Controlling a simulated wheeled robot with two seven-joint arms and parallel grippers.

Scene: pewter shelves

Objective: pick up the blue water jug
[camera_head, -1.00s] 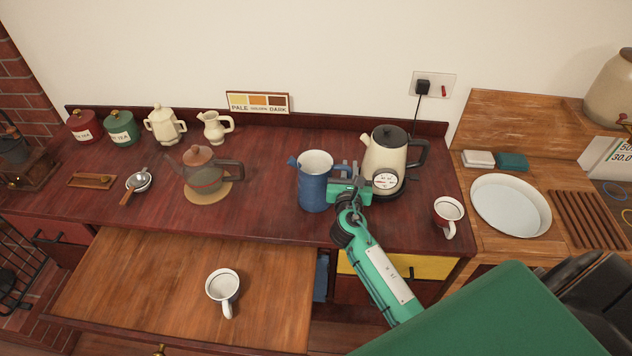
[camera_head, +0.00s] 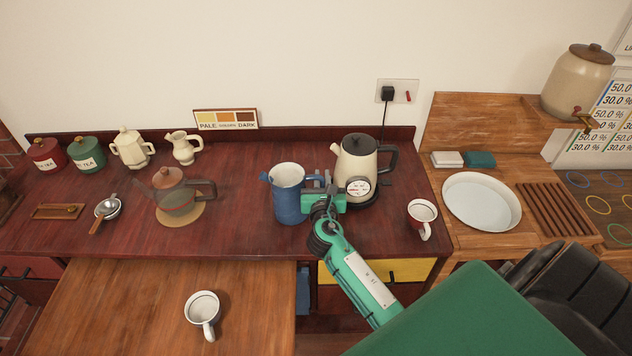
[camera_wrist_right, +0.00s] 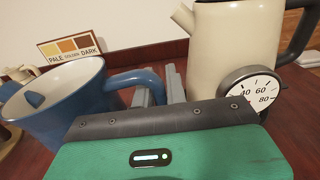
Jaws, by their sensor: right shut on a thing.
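The blue water jug (camera_head: 289,200) stands upright on the dark red counter, its white inside showing. Its handle is on the right side, toward the kettle. My right gripper (camera_head: 324,188) is at that handle and shut on it. In the right wrist view the blue jug (camera_wrist_right: 58,108) is at the left, with its handle reaching to the grey fingers of my right gripper (camera_wrist_right: 158,88). The green gripper body hides the lower part of the jug there. I cannot see whether the jug's base touches the counter. My left gripper is not in view.
A cream kettle (camera_head: 357,163) with a dial stands close right of my gripper. A brown teapot (camera_head: 176,194) on a round mat is to the left. A red cup (camera_head: 422,214) stands at the right. The counter between teapot and jug is clear.

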